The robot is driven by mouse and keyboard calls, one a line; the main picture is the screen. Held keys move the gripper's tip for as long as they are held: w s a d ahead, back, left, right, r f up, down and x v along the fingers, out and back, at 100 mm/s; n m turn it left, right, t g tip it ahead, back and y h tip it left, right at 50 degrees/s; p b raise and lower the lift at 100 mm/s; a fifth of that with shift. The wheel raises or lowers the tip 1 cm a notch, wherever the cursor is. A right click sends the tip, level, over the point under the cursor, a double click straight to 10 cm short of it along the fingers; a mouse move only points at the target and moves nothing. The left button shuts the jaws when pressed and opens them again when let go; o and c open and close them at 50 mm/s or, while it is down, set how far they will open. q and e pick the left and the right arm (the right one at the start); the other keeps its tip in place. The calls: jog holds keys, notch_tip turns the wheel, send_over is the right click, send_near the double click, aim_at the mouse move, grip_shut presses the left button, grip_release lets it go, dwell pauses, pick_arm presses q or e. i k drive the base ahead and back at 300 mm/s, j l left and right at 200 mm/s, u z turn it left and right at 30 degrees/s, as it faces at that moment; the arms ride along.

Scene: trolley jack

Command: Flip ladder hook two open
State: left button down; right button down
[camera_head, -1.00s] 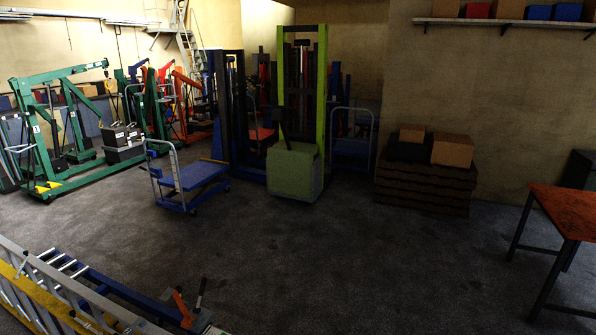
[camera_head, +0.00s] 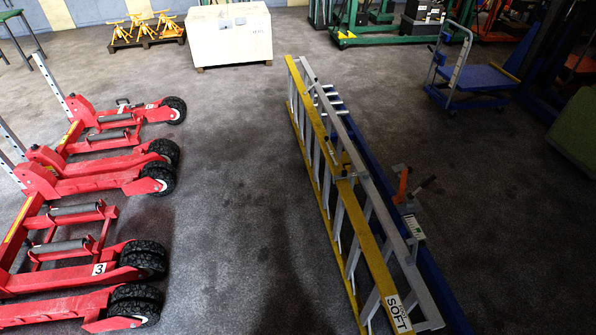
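A folded ladder with a yellow rail (camera_head: 347,192) and a silver rail (camera_head: 372,191) lies on its side on the floor in the middle right of the head view. Its near end carries a white label with "SOFT" on it. Neither of my grippers is in view.
A blue beam (camera_head: 430,277) with an orange lever (camera_head: 402,184) lies along the ladder's right side. Red wheeled frames (camera_head: 95,180) stand at left. A pale crate (camera_head: 229,36) and a blue trolley (camera_head: 478,78) stand farther back. Floor between the red frames and ladder is clear.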

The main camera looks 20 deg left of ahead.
aim_at(365, 174)
jog(key=u, duration=0.35)
jog(key=i+j+z, duration=0.25)
jog(key=i+j, duration=0.15)
jog(key=j, duration=0.2)
jog(key=i+j+z, duration=0.25)
jog(key=j, duration=0.4)
jog(key=i+j+z, duration=0.15)
jog(key=i+j, duration=0.15)
jog(key=i+j+z, duration=0.15)
jog(key=j, duration=0.25)
jog(key=i+j+z, duration=0.1)
jog(key=j, duration=0.3)
